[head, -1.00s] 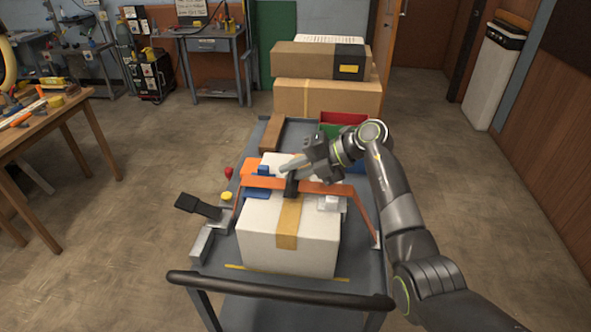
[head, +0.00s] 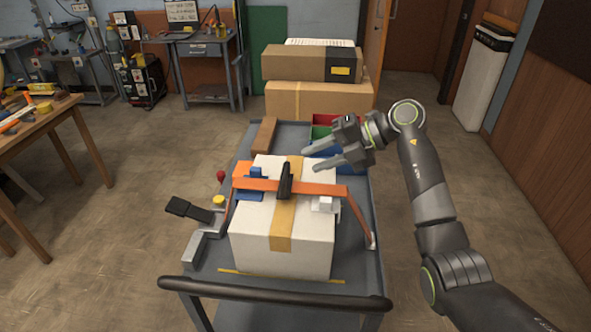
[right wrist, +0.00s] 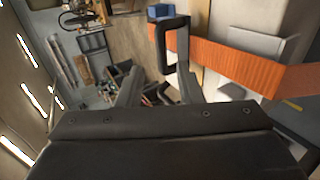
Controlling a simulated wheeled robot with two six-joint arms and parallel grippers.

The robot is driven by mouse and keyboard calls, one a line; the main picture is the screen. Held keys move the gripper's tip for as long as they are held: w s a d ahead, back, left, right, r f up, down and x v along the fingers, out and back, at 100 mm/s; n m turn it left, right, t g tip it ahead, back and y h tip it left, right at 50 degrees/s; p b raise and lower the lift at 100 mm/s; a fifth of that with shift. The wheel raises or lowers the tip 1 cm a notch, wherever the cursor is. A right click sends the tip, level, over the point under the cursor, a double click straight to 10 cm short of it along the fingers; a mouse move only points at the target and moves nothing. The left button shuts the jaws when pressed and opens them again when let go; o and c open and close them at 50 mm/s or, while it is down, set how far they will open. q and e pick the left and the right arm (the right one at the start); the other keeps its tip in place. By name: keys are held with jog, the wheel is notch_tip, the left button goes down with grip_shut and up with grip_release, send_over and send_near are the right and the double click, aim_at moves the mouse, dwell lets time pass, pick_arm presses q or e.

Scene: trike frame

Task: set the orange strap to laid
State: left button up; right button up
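The orange strap (head: 315,188) runs across the top of a white box (head: 281,240) on a grey cart. Its right end slopes down to the cart's right side, and its left end goes down toward the left edge. A black handle (head: 286,181) stands upright on the strap's middle. My right gripper (head: 313,160) is open and empty, above and to the right of the handle, apart from it. In the right wrist view the black handle (right wrist: 159,45) and the orange strap (right wrist: 230,62) show beyond the fingers. My left gripper is not in view.
A black lever (head: 188,209) stands at the cart's left edge, near a yellow knob (head: 218,200) and red knob (head: 221,175). A blue block and a white block (head: 325,203) touch the box's top area. Red and green bins sit behind. The cart's push bar (head: 275,293) is in front.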

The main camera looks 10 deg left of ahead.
jog(key=b+v, duration=0.1)
jog(key=v, duration=0.7)
jog(key=shift+d+r, duration=0.25)
jog(key=shift+d, duration=0.05)
jog(key=shift+a, duration=0.1)
